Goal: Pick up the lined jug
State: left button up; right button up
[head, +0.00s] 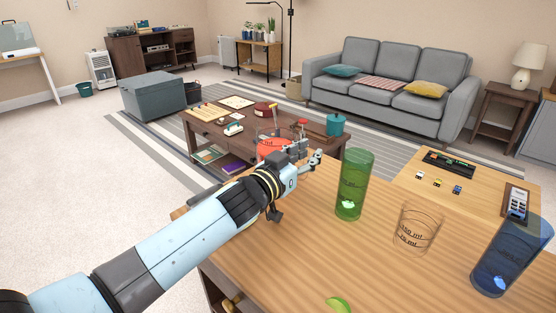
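My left gripper (307,156) reaches in over the back left of the wooden bar counter. It is small and seen partly from behind, so I cannot tell whether its fingers are open. A clear jug with dark markings and red in its lower part (272,147) shows just behind the gripper; its base is hidden, and I cannot tell whether they touch. A clear cup with dark lines and ml marks (417,228) stands upright on the counter, to the right of the gripper and apart from it. My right gripper is not in view.
A tall green glass (352,187) stands between the gripper and the clear cup. A blue glass (510,257) stands at the counter's right. A lime wedge (338,304) lies near the front. The wooden counter (290,245) is bare at front left. A low table (225,145) holds games beyond.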

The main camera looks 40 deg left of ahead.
pick_arm(q)
jog(key=shift+s, duration=0.1)
grip_shut()
jog(key=shift+r, duration=0.15)
dwell(0.3)
jog(key=shift+r, duration=0.15)
